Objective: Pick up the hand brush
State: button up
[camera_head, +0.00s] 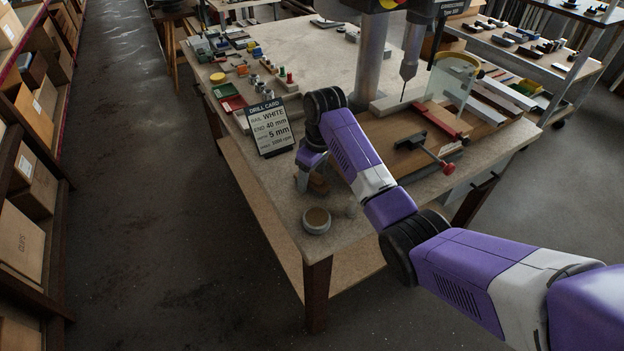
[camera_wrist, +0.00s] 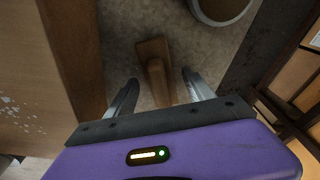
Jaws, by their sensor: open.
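The hand brush (camera_wrist: 153,50) is a brown wooden piece, wider at its far end with a narrower handle running toward me. In the wrist view it lies on the worktop between my gripper's fingers (camera_wrist: 160,80), which stand apart on either side with gaps visible. In the head view, the brush (camera_head: 319,184) shows as a small brown shape near the bench's front corner, partly hidden by my gripper (camera_head: 308,184), which points down over it. My gripper is open and holds nothing. The bristles cannot be made out.
A round pot (camera_head: 316,221) stands close to the brush, by the bench's front edge. A drill card (camera_head: 268,127) stands behind to the left. A wooden board with a red-handled clamp (camera_head: 448,168) lies to the right, under the drill press. Small parts fill the bench's far left.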

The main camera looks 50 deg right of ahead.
jog(key=shift+w+f, duration=0.15)
jog(key=shift+f, duration=0.7)
jog(key=shift+c, duration=0.4)
grip_shut()
jog(key=shift+r, duration=0.2)
notch_tip(320, 180, up, 12)
jog(key=shift+r+b, duration=0.1)
jog(key=shift+b, duration=0.25)
notch_tip(320, 180, up, 8)
jog(key=p, duration=0.6)
jog(key=shift+f+p, duration=0.2)
jog(key=shift+p, duration=0.1)
